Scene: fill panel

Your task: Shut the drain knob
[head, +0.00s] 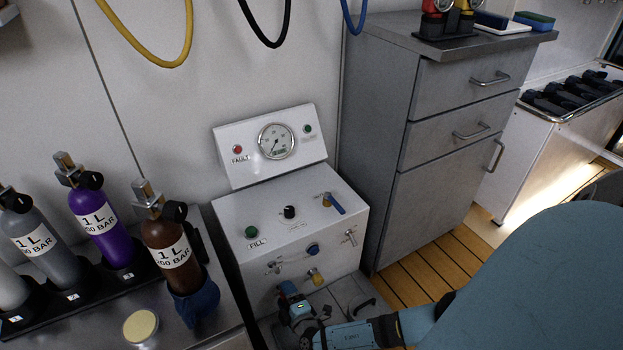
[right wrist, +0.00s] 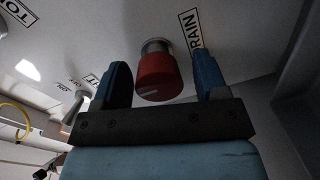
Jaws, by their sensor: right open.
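The drain knob (right wrist: 156,76) is red with a pale line on its face, on a metal stem at a light panel. A partly cut-off label (right wrist: 190,29) reading "RAIN" is beside it. In the right wrist view my right gripper's blue fingers are open, one on each side of the knob; I cannot tell whether they touch it. In the head view my right gripper (head: 288,291) is low at the front of the white fill panel (head: 240,207), and I cannot make out the red knob there. My left gripper is not in view.
Several gas bottles, one brown (head: 166,240), stand left. A grey drawer cabinet (head: 385,140) stands close on the right.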

